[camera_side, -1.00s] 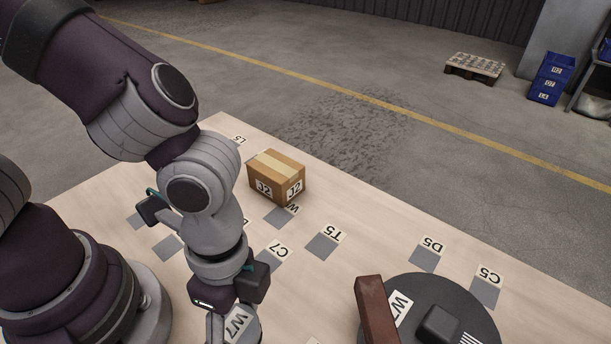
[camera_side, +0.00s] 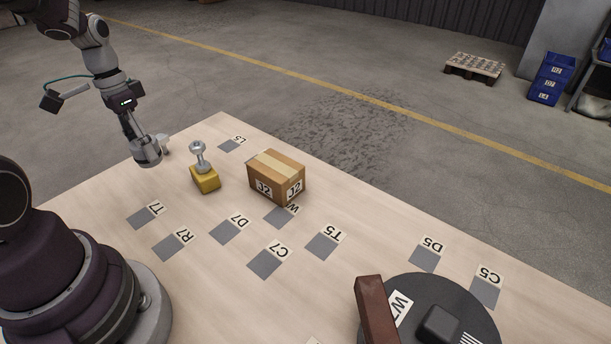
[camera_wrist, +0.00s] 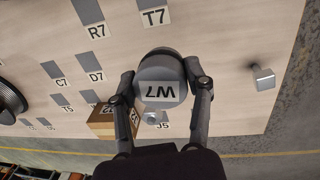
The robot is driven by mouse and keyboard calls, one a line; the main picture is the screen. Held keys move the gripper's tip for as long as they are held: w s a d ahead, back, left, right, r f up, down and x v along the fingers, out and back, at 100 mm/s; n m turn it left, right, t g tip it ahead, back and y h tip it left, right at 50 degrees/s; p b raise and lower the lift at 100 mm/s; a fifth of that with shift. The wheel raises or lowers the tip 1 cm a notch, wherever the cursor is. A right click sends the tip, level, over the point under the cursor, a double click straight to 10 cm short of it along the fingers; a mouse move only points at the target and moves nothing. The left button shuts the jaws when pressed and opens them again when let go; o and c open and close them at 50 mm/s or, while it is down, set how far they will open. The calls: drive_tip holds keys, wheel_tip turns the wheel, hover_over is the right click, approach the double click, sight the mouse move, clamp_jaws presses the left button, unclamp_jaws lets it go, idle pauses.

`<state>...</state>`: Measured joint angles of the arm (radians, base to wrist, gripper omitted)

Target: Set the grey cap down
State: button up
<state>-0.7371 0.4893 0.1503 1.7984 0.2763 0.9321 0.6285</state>
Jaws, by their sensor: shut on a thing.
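The grey cap (camera_side: 147,156) is in my gripper at the far left edge of the table in the side view. In the wrist view the cap (camera_wrist: 158,72) is round, with a white W7 label facing the camera. My gripper (camera_wrist: 160,88) is shut on it, one finger on each side. In the side view my gripper (camera_side: 147,143) points down, with the cap at its tips. The cap appears to be above the table; its exact height is hard to tell.
A yellow block with an upright metal piece (camera_side: 205,178) stands right of the cap. Grey squares, including T7 (camera_side: 141,217), mark the table. A metal piece (camera_wrist: 263,77) stands near the table edge. A dark round plate (camera_side: 455,300) is front right.

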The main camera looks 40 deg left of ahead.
drive_tip(key=n, duration=0.2)
hover_over(134, 198)
drive_tip(key=f, duration=0.8)
drive_tip(key=shift+a+f, duration=0.15)
drive_tip(key=shift+a, duration=0.05)
drive_tip(key=o, duration=1.2)
drive_tip(key=shift+f, duration=0.15)
